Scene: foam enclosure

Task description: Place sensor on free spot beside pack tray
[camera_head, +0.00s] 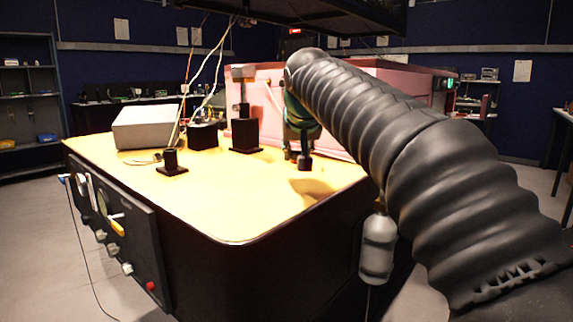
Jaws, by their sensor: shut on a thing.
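My gripper (298,152) hangs at the end of my black ribbed arm, over the back right part of the yellow tabletop (240,205). It is shut on a small dark piece, taken to be the sensor (304,163). The piece is small and partly hidden by the gripper, so its shape is unclear. A shadow lies on the tabletop just below and right of it; I cannot tell whether it touches the surface. I cannot pick out a pack tray in this view.
A grey box (140,130), a black box (203,136), a tall black block (245,132) and a small black stand (172,163) stand on the tabletop. Pink foam walls (345,138) rise behind my gripper. Loose cables hang at the back. The front middle of the tabletop is clear.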

